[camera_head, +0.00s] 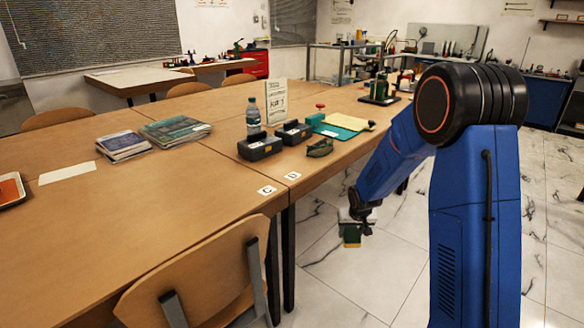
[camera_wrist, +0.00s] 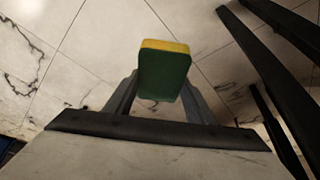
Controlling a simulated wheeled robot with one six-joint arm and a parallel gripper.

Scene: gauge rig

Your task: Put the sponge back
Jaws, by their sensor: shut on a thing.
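My gripper (camera_head: 358,224) is shut on the sponge (camera_head: 351,236), which is green with a yellow layer. In the head view the sponge hangs below my gripper, over the tiled floor, to the right of the wooden table (camera_head: 150,215) and apart from it. In the wrist view the sponge (camera_wrist: 164,76) sits between the two fingers, its green face toward the camera and its yellow edge at the top. The fingers partly cover its lower sides.
Cards C (camera_head: 267,190) and D (camera_head: 292,176) lie near the table's front edge. A chair (camera_head: 200,272) stands at the front.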

